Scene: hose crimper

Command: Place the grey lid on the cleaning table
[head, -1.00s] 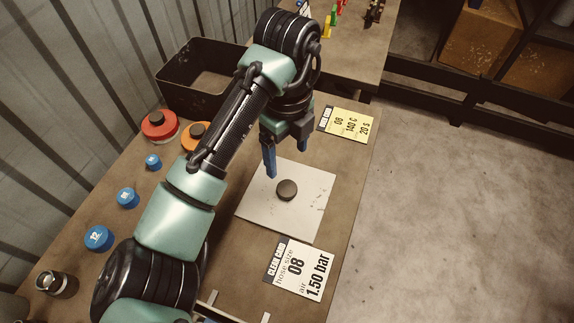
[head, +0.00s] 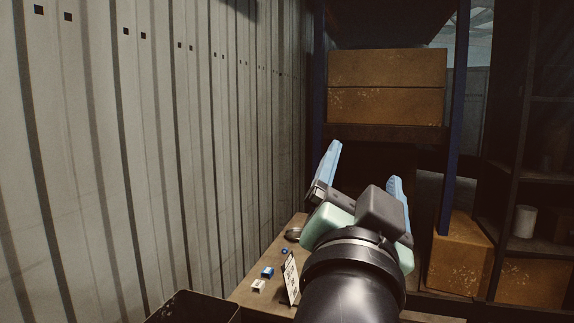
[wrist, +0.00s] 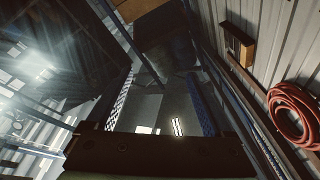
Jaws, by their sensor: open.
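My gripper (head: 366,165) is raised above the table in the head view, with its two blue fingers spread apart and pointing upward. In the wrist view my gripper (wrist: 162,95) has nothing between its fingers. A small dark grey round thing (head: 293,234) lies on a brown table (head: 248,290); I cannot tell whether it is the grey lid. The pale mat and dark disc of the earlier frame are not in view now. I cannot tell which surface is the cleaning table.
A black bin (head: 195,308) stands at the bottom. Small blue pieces (head: 267,272) and a tilted white card (head: 291,278) are on the table. A corrugated wall (head: 150,150) runs along the left. Shelves with brown boxes (head: 386,88) stand behind. A red hose coil (wrist: 297,112) hangs on the wall.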

